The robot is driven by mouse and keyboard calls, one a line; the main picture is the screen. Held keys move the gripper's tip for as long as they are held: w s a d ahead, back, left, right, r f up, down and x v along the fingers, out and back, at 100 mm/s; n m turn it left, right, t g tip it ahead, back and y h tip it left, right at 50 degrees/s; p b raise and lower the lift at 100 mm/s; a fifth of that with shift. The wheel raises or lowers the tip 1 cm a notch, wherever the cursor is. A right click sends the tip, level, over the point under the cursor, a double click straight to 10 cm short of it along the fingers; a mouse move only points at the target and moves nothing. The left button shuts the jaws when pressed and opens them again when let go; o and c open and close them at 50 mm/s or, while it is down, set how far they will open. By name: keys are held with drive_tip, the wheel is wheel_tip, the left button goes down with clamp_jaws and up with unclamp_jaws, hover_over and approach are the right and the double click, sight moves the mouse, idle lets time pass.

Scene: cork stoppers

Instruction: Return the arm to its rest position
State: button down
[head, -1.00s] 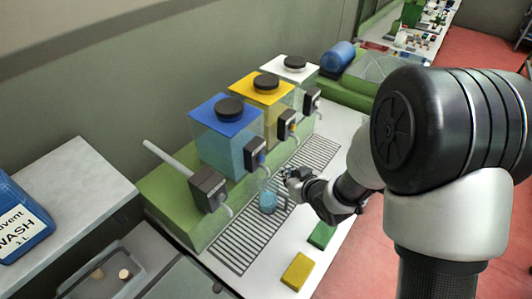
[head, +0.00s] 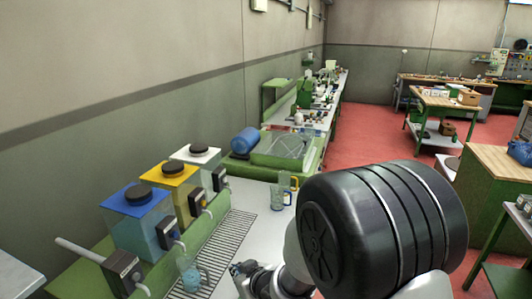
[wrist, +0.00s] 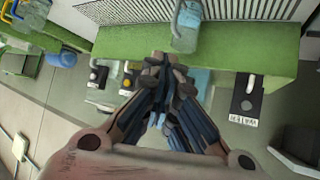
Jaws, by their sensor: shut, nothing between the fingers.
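My gripper (head: 243,268) is at the lower middle of the head view, to the right of a clear mug (head: 190,272) with blue liquid in it. The mug stands on the slotted drip grate (head: 226,240), and a gap shows between it and my gripper. In the wrist view my gripper's fingers (wrist: 165,62) are closed together with nothing between them. The mug (wrist: 186,32) also shows there, beyond the fingertips. My arm's large black joint hides much of the counter at the right of the head view.
Blue (head: 138,198), yellow (head: 170,171) and white (head: 197,155) lidded dispensers with taps stand along the green base at left. More clear mugs (head: 284,188) stand farther back on the counter. A blue cylinder (head: 245,140) lies behind. Red floor is open at right.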

drive_tip(key=s+d+r+m+h+b, duration=0.2)
drive_tip(key=s+d+r+h, duration=0.15)
drive_tip(key=d, duration=0.45)
drive_tip(key=s+d+r+m+h+b, duration=0.2)
drive_tip(key=s+d+r, duration=0.1)
drive_tip(key=d+r, duration=0.3)
drive_tip(key=s+d+m+g+b, duration=0.1)
drive_tip(key=s+d+g, duration=0.1)
drive_tip(key=s, duration=0.8)
drive_tip(key=s+d+m+g+b, duration=0.1)
drive_tip(key=s+d, duration=0.3)
drive_tip(key=s, duration=0.6)
drive_tip(key=shift+s+d+f+m+g+b, duration=0.25)
drive_tip(key=shift+m+g, duration=0.25)
drive_tip(key=shift+m, duration=0.3)
